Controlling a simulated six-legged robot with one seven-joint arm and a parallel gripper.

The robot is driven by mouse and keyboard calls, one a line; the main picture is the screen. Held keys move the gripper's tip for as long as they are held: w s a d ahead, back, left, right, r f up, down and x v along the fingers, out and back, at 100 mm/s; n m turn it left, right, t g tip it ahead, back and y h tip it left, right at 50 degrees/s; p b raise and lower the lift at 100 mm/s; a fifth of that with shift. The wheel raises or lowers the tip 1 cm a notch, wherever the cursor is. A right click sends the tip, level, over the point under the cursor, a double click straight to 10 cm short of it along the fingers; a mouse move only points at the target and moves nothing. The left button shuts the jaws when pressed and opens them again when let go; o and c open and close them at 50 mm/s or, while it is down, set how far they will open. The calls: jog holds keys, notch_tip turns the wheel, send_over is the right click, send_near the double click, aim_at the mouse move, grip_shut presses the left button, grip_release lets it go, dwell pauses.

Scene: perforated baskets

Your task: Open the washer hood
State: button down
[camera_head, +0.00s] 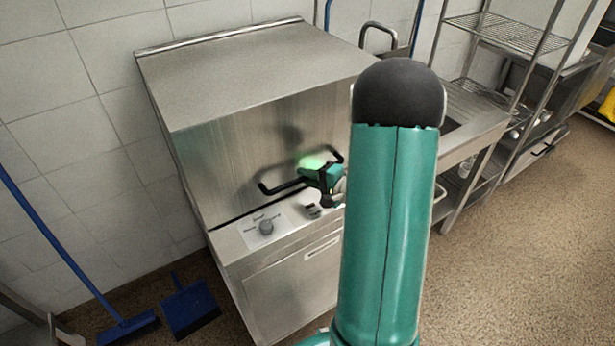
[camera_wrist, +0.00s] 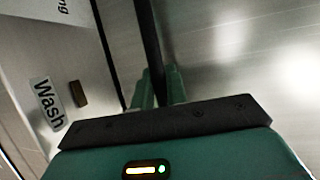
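The washer hood (camera_head: 235,155) is a large brushed-steel box, down over its base with a thin dark seam along the lower front. A black bar handle (camera_head: 275,188) runs across its front; it also shows in the wrist view (camera_wrist: 149,40). My gripper (camera_head: 325,180) is at the middle of this handle. In the wrist view, the two green fingers of my gripper (camera_wrist: 160,88) lie on either side of the bar, close against it, and appear shut on it. My green arm hides the right part of the washer front in the head view.
A steel counter (camera_head: 475,110) and wire shelf (camera_head: 510,32) stand at right. A blue broom (camera_head: 128,328) and dustpan (camera_head: 188,307) are at left.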

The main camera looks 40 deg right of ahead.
jog(key=shift+r, duration=0.1)
notch_tip(320, 180, up, 45)
jog(key=m+g, duration=0.1)
jog(key=g, duration=0.5)
jog(key=shift+s+m+g+h, duration=0.3)
jog(key=shift+s+m+h, duration=0.1)
jog(key=shift+s, duration=0.05)
jog(key=shift+a, duration=0.1)
jog(key=c, duration=1.4)
grip_release()
jog(key=shift+w+f, duration=0.1)
jog(key=shift+f, duration=0.1)
jog(key=v, duration=1.4)
jog(key=shift+a, duration=0.15)
